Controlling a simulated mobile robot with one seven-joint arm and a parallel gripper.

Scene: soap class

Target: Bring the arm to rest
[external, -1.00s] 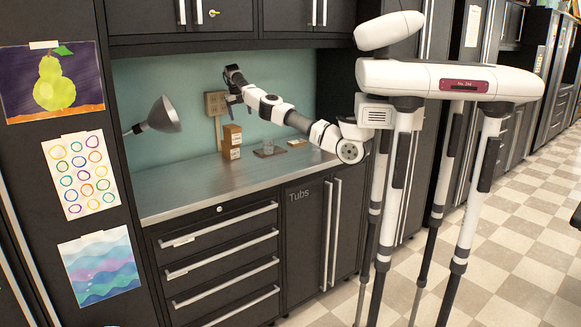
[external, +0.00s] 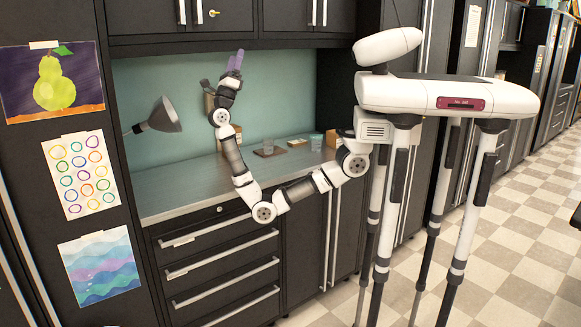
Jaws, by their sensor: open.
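My gripper (external: 236,62) is raised in front of the teal back wall, above the metal counter (external: 165,188), with its fingers pointing up. It is open, and nothing shows between its fingers. My arm bends down from my body to an elbow in front of the counter's front edge, then rises to the gripper. The gripper is clear of the counter and of the things on it.
A brown box (external: 237,132) stands partly hidden behind my arm. A grey lamp (external: 160,118) juts out at left. The counter's left part is clear.

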